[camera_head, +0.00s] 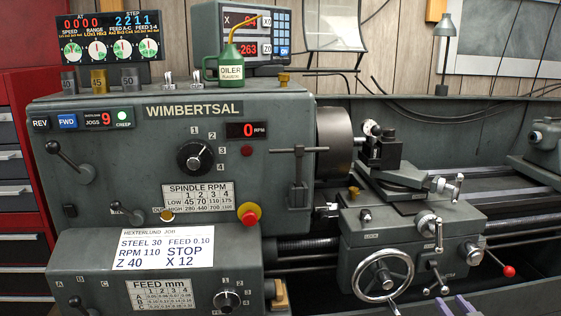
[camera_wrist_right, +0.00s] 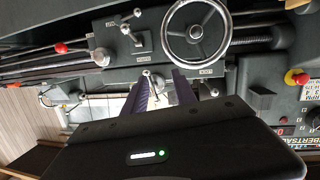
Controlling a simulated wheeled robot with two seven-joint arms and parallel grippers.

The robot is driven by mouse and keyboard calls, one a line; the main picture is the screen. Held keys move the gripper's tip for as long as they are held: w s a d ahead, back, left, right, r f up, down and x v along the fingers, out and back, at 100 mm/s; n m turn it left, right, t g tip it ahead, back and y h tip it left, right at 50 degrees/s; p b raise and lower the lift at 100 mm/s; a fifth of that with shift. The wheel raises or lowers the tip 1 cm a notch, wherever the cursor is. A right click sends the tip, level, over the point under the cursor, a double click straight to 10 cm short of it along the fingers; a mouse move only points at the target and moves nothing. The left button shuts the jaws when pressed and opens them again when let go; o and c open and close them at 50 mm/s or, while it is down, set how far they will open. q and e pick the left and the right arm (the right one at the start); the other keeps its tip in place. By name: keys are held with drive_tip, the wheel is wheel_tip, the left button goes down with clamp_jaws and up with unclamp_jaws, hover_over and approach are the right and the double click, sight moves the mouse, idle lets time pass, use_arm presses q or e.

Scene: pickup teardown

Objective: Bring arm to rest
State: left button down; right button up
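My right gripper (camera_head: 454,305) shows at the bottom edge of the head view as two purple fingertips, a little apart, in front of the lathe carriage (camera_head: 405,235). In the right wrist view, my right gripper (camera_wrist_right: 162,78) has its purple fingers spread with a gap between them. I see nothing held in the gap; levers and the carriage show behind it. My right arm itself is mostly out of the head view. My left gripper and arm are not in view.
The carriage handwheel (camera_head: 385,275) and a red-knobbed lever (camera_head: 508,271) stick out near my right gripper. A red emergency stop button (camera_head: 247,214) is on the headstock. A green oiler (camera_head: 231,68) stands on top. A red tool cabinet (camera_head: 22,180) stands at left.

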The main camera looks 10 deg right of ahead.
drive_tip(key=s+a+f+m+g+y+p, duration=0.15)
drive_tip(key=a+f+g, duration=0.25)
drive_tip(key=a+f, duration=0.45)
drive_tip(key=s+a+f+m+g+y+p, duration=0.1)
drive_tip(key=a+f+g+y+p, duration=0.15)
drive_tip(key=a+f, duration=0.65)
drive_tip(key=s+a+f+g+y+p, duration=0.1)
drive_tip(key=s+a+f+g, duration=0.3)
drive_tip(key=s+a, duration=0.5)
drive_tip(key=s+a+f+n+g+y+p, duration=0.1)
drive_tip(key=s+a+f+g, duration=0.3)
drive_tip(key=s+a+f, duration=0.4)
drive_tip(key=s+a+y+p, duration=0.1)
drive_tip(key=a, duration=0.3)
drive_tip(key=shift+s+f+p, duration=0.25)
drive_tip(key=shift+s+p, duration=0.05)
drive_tip(key=shift+s, duration=0.1)
drive_tip(key=shift+n, duration=0.25)
